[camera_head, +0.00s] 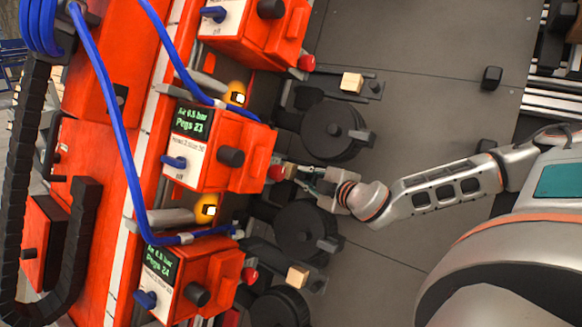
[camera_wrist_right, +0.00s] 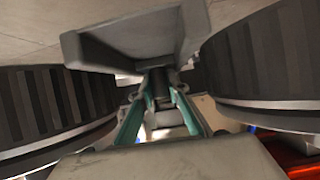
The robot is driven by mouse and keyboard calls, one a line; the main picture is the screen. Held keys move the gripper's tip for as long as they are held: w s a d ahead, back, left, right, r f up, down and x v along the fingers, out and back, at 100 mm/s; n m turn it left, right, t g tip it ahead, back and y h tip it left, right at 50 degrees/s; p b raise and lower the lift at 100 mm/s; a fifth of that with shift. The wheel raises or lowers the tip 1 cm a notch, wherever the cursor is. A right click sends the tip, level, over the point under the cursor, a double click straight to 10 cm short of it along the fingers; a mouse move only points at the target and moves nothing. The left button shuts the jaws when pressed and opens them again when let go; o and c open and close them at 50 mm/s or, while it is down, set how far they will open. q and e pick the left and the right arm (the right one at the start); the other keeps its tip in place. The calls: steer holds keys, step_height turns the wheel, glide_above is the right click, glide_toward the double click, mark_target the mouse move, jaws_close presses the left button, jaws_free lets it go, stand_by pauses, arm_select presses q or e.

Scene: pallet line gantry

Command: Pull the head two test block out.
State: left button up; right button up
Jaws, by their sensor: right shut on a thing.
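The middle orange head (camera_head: 213,150) has a lit green display, a blue knob and a black knob. A small pale wooden test block (camera_head: 290,171) shows at its right side, beside the red button, mostly hidden by my right gripper. My right gripper (camera_head: 299,173) reaches in from the right, between two black round wheels, and is shut on this block. In the right wrist view, its teal fingers (camera_wrist_right: 160,108) point forward between two ribbed dark wheels; the block there is hard to make out. My left gripper is not in view.
Similar wooden blocks sit by the upper head (camera_head: 351,82) and the lower head (camera_head: 297,276). Black wheels (camera_head: 333,131) and (camera_head: 303,232) flank my right gripper closely. Blue hoses (camera_head: 112,110) cross the orange heads. The grey floor (camera_head: 420,100) to the right is mostly clear.

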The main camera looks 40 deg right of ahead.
steer(key=shift+s+d+r+p, duration=0.25)
steer(key=shift+r+p, duration=0.25)
steer(key=shift+p, duration=0.3)
steer(key=shift+s+f+p, duration=0.1)
steer(key=shift+s+p, duration=0.2)
steer(key=shift+p, duration=0.55)
steer(key=shift+s+f, duration=0.1)
steer(key=shift+s, duration=0.05)
steer(key=shift+s+f, duration=0.15)
steer(key=shift+s, duration=0.25)
steer(key=shift+s+d+b, duration=0.2)
steer(key=shift+s+b, duration=0.15)
steer(key=shift+s, duration=0.25)
steer(key=shift+s+d, duration=0.2)
steer(key=shift+s, duration=0.5)
steer(key=shift+s+d+p, duration=0.15)
steer(key=shift+s+p, duration=0.2)
steer(key=shift+s, duration=0.35)
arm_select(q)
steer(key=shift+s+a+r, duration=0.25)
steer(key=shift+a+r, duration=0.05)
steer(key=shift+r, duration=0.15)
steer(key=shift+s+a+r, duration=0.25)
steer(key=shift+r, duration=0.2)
arm_select(e)
steer(key=shift+s+f, duration=0.1)
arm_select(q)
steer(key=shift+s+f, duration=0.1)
